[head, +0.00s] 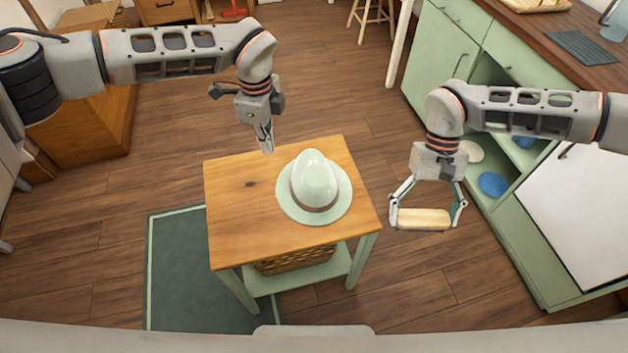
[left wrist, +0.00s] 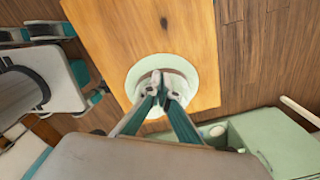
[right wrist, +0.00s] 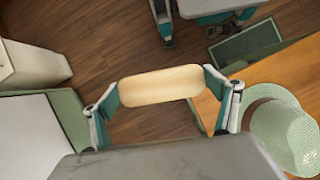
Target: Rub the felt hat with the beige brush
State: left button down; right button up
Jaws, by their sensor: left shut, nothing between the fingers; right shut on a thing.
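The pale green felt hat (head: 312,178) with a brown band stands crown up on the right part of a small wooden table (head: 235,222). It also shows in the right wrist view (right wrist: 284,128) and, partly hidden behind my fingers, in the left wrist view (left wrist: 138,82). My right gripper (head: 428,212) is shut on the beige brush (head: 422,217), holding it in the air to the right of the table, apart from the hat. The brush's top shows between the fingers in the right wrist view (right wrist: 160,86). My left gripper (head: 267,148) is shut and empty, above the table's back edge, left of the hat.
A wicker basket (head: 296,260) sits on the table's lower shelf. A green mat (head: 190,275) lies on the floor at the left. Green cabinets with open shelves (head: 480,215) stand at the right. The table's left half is bare.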

pick_arm(q)
jog(key=b, duration=0.3)
send_over(275, 187)
jog(key=shift+f, duration=2.55)
pick_arm(e)
jog(key=shift+g, duration=0.3)
jog(key=shift+s+f, duration=0.2)
jog(key=shift+f, duration=0.7)
jog(key=shift+s+f, duration=0.15)
jog(key=shift+f, duration=0.75)
jog(key=shift+s+f, duration=0.2)
jog(key=shift+f, duration=0.7)
pick_arm(q)
jog(key=shift+r, duration=0.1)
jog(key=shift+f+b, duration=0.4)
jog(key=shift+f, duration=2.65)
pick_arm(e)
jog(key=shift+s+f, duration=0.15)
jog(key=shift+f, duration=0.3)
pick_arm(q)
jog(key=shift+d, duration=0.1)
pick_arm(e)
notch_tip(275, 187, up, 14)
jog(key=m+t+y, duration=0.4)
jog(key=m+t, duration=0.2)
jog(key=m, duration=1.2)
send_over(310, 154)
jog(key=shift+f, duration=2.75)
